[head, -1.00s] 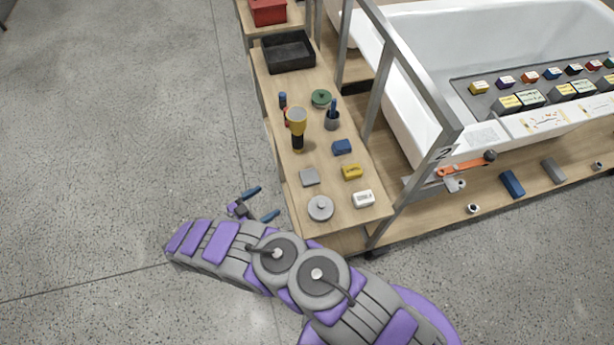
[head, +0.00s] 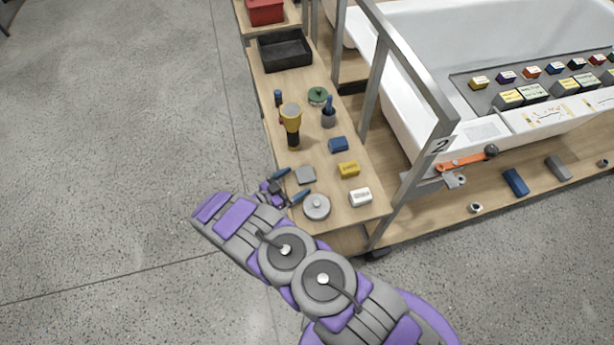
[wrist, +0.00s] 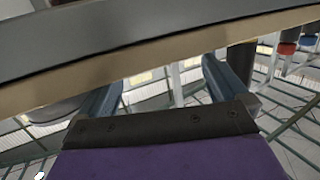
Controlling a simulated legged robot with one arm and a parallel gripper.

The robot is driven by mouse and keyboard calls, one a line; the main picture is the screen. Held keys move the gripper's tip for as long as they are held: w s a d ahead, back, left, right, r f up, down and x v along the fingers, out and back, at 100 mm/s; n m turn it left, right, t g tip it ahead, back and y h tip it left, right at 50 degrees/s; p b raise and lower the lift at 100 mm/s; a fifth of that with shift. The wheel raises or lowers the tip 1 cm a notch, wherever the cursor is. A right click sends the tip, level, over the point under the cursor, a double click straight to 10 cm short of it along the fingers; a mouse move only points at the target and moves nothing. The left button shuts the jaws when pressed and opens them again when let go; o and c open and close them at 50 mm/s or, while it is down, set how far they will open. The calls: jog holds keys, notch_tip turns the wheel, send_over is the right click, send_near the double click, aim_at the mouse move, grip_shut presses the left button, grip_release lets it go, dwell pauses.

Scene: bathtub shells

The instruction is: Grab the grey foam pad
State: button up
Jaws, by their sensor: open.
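The grey foam pad (head: 306,175) is a small flat grey square lying on the wooden bench top. My gripper (head: 294,184) is open and empty at the bench's left edge, just left of the pad. Its two blue fingers point toward the pad, one toward the pad's far left side and one near the round grey lid. In the wrist view, my gripper's fingers (wrist: 163,92) are spread apart with nothing visible between them. A grey and tan edge crosses that view above the fingers; I cannot tell whether the pad is part of it.
A round grey lid (head: 316,207) sits just in front of the pad. A yellow block (head: 349,169), a white block (head: 360,196) and a blue block (head: 338,144) lie to the right. A metal frame post (head: 404,190) rises at the right.

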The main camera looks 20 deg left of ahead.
aim_at(298, 179)
jog(key=w, duration=0.2)
jog(key=f+b, duration=0.1)
jog(key=shift+w+d, duration=0.3)
jog(key=shift+w, duration=0.1)
jog(key=shift+w+d, duration=0.1)
jog(key=shift+d, duration=0.2)
jog(key=shift+w+d, duration=0.1)
jog(key=shift+d, duration=0.25)
jog(key=c, duration=0.4)
jog(key=shift+a, duration=0.35)
jog(key=c, duration=0.6)
